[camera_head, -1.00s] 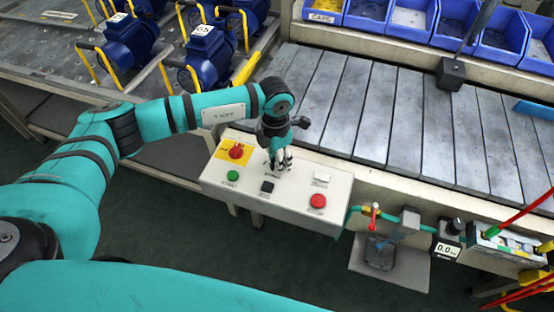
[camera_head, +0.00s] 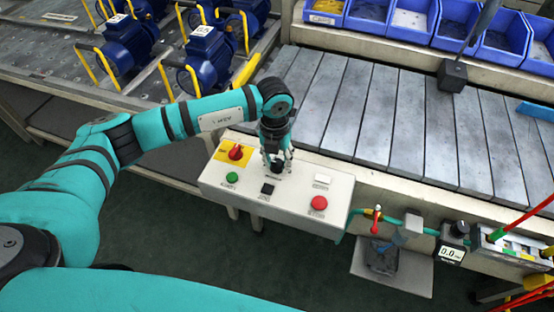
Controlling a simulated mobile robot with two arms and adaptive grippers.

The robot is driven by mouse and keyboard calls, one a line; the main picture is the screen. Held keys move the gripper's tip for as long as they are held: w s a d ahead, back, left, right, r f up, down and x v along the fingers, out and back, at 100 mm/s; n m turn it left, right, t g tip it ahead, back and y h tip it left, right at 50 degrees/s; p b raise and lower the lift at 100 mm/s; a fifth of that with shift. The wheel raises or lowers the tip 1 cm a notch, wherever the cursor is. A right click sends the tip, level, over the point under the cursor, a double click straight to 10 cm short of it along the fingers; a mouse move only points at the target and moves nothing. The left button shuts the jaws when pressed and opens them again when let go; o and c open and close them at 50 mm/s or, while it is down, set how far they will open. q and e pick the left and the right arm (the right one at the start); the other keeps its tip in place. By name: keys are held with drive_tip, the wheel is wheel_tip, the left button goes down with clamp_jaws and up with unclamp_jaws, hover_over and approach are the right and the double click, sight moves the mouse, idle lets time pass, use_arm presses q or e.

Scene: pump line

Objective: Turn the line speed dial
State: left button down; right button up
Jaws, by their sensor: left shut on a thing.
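The control panel (camera_head: 235,195) is a white box in front of the conveyor. My left gripper (camera_head: 277,165) points down over the panel's back middle. Its fingers are closed around the dark line speed dial (camera_head: 277,167), which shows only partly between them. The dial's pointer mark is hidden. My right gripper is not in the picture.
The slatted conveyor (camera_head: 350,110) lies behind. Blue pumps (camera_head: 210,55) stand at the back left.

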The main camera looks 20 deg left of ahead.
sight(276, 162)
use_arm(q)
drive_tip(key=shift+w+r+n, duration=0.1)
drive_tip(key=shift+n, duration=0.2)
drive_tip(key=c, duration=0.9)
unclamp_jaws()
drive_tip(key=shift+c, duration=0.2)
wheel_tip(276, 162, up, 12)
drive_tip(key=shift+a, duration=0.2)
